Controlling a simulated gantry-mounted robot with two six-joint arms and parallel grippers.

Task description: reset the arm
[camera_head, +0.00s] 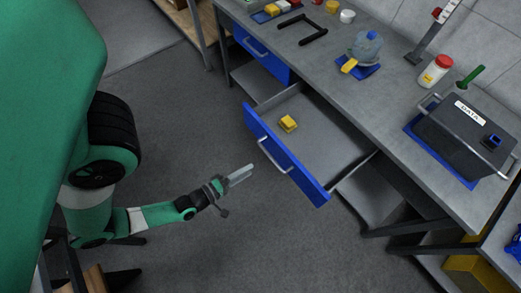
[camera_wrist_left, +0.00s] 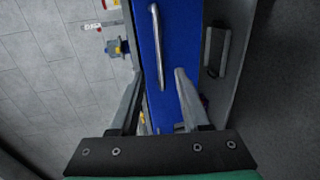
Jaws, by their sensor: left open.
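My left arm comes in from the left in the head view. Its left gripper (camera_head: 240,174) is open and empty, pointing at the blue front (camera_head: 296,160) of the pulled-out drawer. The silver drawer handle (camera_head: 272,157) is just ahead of the fingertips, with a small gap showing. In the left wrist view the open fingers of the left gripper (camera_wrist_left: 158,75) frame the blue drawer front (camera_wrist_left: 177,45), and the handle (camera_wrist_left: 157,45) lies between them in the picture, beyond the tips. A yellow block (camera_head: 288,123) lies inside the open drawer. My right gripper is not in view.
The grey workbench (camera_head: 385,105) carries a dark lidded box (camera_head: 462,135), a red-lidded jar (camera_head: 435,71), a blue-topped container (camera_head: 366,47) and small blocks. A second blue drawer (camera_head: 262,54) farther back looks shut. The floor around my left gripper is clear.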

